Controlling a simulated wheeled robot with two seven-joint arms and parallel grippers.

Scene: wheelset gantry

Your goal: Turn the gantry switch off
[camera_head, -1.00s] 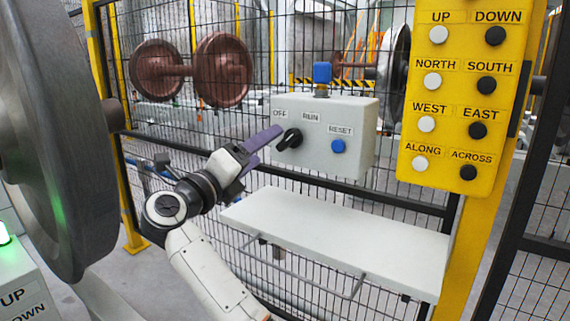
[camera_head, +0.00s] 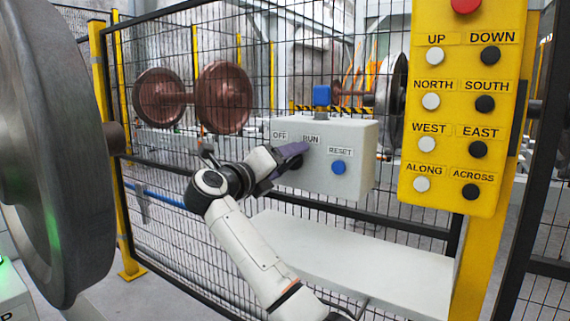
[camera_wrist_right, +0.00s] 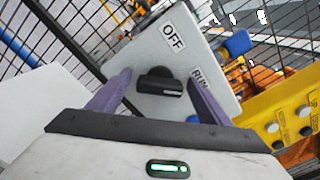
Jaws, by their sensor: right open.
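The switch box (camera_head: 359,165) is a pale grey box on the mesh fence, labelled OFF, RUN and RESET. Its black rotary switch is mostly hidden behind my gripper in the head view. In the right wrist view the black switch (camera_wrist_right: 160,82) sits between the fingers, its handle pointing toward the RUN label side. My right gripper (camera_head: 293,157) has purple fingers and is open at the box front; in the wrist view its fingers (camera_wrist_right: 158,92) stand on both sides of the switch, with gaps visible. My left gripper is not in view.
A blue RESET button (camera_head: 338,167) is right of the switch, and a blue fitting (camera_head: 322,96) tops the box. A white shelf (camera_head: 360,255) lies below. A yellow button panel (camera_head: 462,110) stands at right. A large grey wheel (camera_head: 60,150) fills the left.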

